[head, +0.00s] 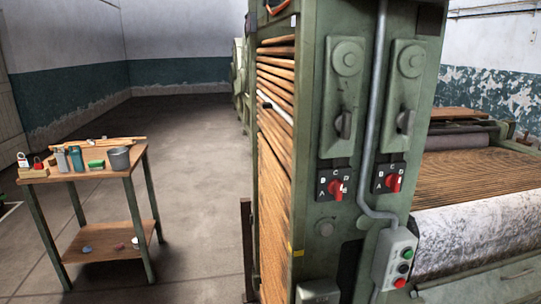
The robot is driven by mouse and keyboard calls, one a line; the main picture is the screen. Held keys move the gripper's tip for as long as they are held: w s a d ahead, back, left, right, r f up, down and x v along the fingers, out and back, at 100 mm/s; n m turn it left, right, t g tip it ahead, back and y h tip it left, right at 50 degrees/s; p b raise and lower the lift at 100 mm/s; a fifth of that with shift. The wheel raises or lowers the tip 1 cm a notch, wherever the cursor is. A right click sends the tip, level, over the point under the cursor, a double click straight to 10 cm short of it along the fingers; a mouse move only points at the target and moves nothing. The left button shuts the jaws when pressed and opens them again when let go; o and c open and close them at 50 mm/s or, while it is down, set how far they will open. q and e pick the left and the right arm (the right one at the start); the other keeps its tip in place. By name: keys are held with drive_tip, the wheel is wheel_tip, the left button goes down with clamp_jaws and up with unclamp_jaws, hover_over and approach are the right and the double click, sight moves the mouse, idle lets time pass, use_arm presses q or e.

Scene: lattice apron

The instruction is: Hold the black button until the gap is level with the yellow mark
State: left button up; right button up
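The black button (403,268) is the middle one on a grey control box (395,258) at the lower right of the machine. A green button (407,254) sits above it and a red button (399,282) below it. The yellow mark (298,253) is a small patch low on the edge of the green machine frame. The wooden lattice apron (274,190) runs up the frame's left side. A pale strip shows between its upper slats, well above the yellow mark; I cannot tell for certain that this is the gap. Neither of my grippers is in view.
Two red rotary switches, (337,188) and (393,182), are on the green frame, beside a grey conduit. A slatted feed bed and grey-white roller (480,235) lie at right. A wooden table (75,174) with small items stands left. The floor between is clear.

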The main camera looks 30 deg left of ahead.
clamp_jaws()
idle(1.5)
